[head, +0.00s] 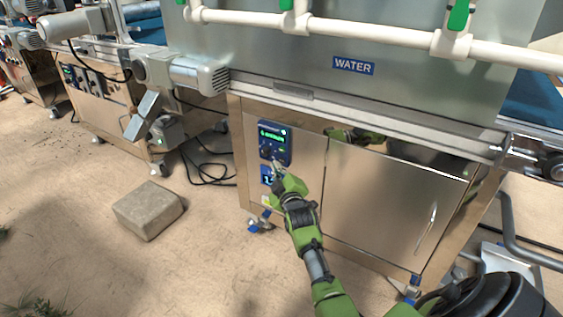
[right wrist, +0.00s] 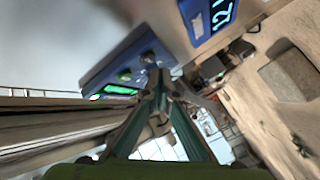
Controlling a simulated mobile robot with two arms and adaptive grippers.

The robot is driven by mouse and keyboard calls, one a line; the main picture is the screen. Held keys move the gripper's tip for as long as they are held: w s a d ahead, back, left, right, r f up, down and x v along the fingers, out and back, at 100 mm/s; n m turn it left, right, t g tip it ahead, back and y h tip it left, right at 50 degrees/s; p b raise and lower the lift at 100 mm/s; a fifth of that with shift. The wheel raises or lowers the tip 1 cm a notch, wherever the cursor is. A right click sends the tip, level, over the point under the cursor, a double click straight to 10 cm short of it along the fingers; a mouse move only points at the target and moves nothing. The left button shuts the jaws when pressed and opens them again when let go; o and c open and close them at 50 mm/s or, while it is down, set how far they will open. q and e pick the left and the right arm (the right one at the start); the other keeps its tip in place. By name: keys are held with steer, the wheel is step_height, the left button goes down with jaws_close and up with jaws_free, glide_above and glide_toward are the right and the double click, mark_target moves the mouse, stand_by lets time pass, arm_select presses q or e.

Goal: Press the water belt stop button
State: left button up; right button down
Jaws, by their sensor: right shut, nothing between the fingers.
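The water machine's control panel (head: 274,142) is a small blue box with a lit green display on the steel cabinet front, below the "WATER" sign (head: 353,65). It also shows in the right wrist view (right wrist: 125,68), with a green button and dark knobs. My right gripper (head: 277,165) is shut and empty, its fingertips at the panel's lower edge. In the right wrist view its fingertips (right wrist: 158,76) overlap the panel's near end beside a dark knob; I cannot tell whether they touch. The fingers hide part of the panel. My left gripper is not in view.
A blue numeric display (head: 267,176) sits just below the panel. The steel cabinet door (head: 390,200) is to the right. A stone block (head: 148,210) lies on the floor at left, near black cables (head: 208,172). White pipes (head: 380,32) cross above.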

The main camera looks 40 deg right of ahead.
steer(key=shift+d, duration=0.15)
steer(key=shift+w+d, duration=0.15)
steer(key=shift+d, duration=0.1)
steer(key=shift+w+d, duration=0.2)
steer(key=shift+d, duration=0.15)
stand_by(1.0)
steer(key=shift+a, duration=0.1)
steer(key=shift+s+a+p, duration=0.35)
steer(key=shift+a+p, duration=0.25)
steer(key=shift+p, duration=0.1)
steer(key=shift+a, duration=0.1)
